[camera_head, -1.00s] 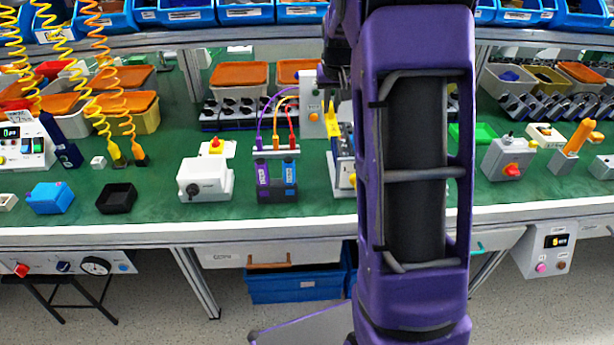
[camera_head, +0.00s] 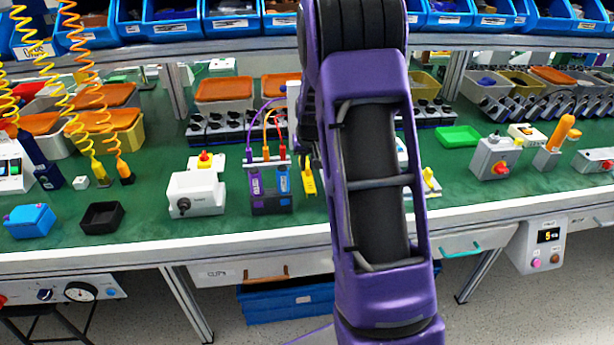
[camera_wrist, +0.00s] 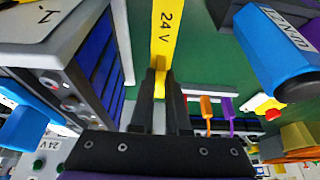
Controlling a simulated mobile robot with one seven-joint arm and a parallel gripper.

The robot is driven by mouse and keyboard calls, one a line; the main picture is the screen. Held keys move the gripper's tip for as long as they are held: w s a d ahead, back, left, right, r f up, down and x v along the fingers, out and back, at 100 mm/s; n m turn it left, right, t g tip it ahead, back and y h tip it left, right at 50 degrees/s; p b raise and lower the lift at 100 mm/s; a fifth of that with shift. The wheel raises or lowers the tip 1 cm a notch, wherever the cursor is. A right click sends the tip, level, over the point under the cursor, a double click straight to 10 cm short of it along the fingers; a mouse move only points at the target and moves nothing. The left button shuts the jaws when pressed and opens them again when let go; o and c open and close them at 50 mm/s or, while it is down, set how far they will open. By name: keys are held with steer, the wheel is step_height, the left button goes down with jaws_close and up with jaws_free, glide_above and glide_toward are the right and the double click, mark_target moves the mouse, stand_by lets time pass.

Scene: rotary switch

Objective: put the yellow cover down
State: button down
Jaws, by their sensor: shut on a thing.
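The yellow cover (camera_wrist: 166,30) is a flat yellow strip marked "24 V". In the wrist view my gripper (camera_wrist: 160,85) is shut on its near end, and the strip points away, over green bench surface. In the head view the yellow cover (camera_head: 309,181) shows small beside my arm, just right of the purple and blue plug block (camera_head: 271,200). It appears low over the bench mat. I cannot tell whether it touches the mat. My arm hides most of my gripper in the head view.
A white box with a dark knob (camera_head: 196,192) stands left of the plug block. A black tray (camera_head: 101,217) and blue box (camera_head: 29,219) are further left. A green tray (camera_head: 458,137) lies right of my arm. Bare green mat shows between these.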

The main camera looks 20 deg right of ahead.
mark_target(308, 169)
steer(key=shift+f, duration=1.75)
steer(key=shift+f+b, duration=0.2)
steer(key=shift+b, duration=0.15)
steer(key=c, duration=0.9)
jaws_free()
steer(key=shift+r, duration=0.1)
steer(key=shift+r, duration=0.2)
steer(key=p+v, duration=0.1)
steer(key=v, duration=1.1)
steer(key=shift+p, duration=0.4)
steer(key=shift+a+f, duration=0.1)
